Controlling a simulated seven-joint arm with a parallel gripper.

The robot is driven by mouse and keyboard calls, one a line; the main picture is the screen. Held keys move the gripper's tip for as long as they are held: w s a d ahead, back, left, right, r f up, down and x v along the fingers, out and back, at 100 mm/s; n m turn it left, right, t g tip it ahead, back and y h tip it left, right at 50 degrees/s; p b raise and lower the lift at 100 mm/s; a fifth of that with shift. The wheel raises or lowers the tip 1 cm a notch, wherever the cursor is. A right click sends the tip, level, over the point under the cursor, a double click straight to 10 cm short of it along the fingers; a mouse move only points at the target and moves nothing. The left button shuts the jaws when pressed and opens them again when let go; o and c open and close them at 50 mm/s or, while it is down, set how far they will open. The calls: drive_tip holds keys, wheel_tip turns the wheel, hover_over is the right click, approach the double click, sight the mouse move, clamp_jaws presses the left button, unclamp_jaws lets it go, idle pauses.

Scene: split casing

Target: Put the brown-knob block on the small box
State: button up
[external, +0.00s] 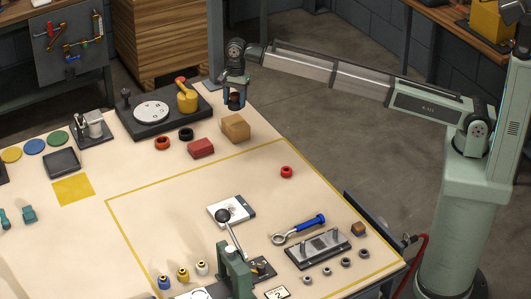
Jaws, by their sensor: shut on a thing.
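My gripper (236,94) points down above the back right part of the table. It is shut on a small dark brownish piece (235,102), which fits the brown-knob block; the fingers cover part of it, and no knob can be made out. A tan cardboard box (236,127), which fits the small box, stands on the table below the gripper. The held piece is above the box's back edge in the picture; a gap between them cannot be judged well from this view.
A red block (201,148) and orange (162,143) and black rings (186,134) lie left of the tan box. A dark platform (145,115) with a white dial is behind them. A red ring (287,171) lies to the right, with clear table around it.

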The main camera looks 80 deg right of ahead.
sight(236, 93)
drive_tip(key=shift+f, duration=3.25)
drive_tip(key=shift+f, duration=0.1)
drive_tip(key=o, duration=1.3)
drive_tip(key=r, duration=0.4)
drive_tip(key=d+r, duration=0.1)
drive_tip(key=r, duration=0.7)
drive_tip(key=shift+s+d, duration=0.1)
drive_tip(key=shift+d, duration=0.1)
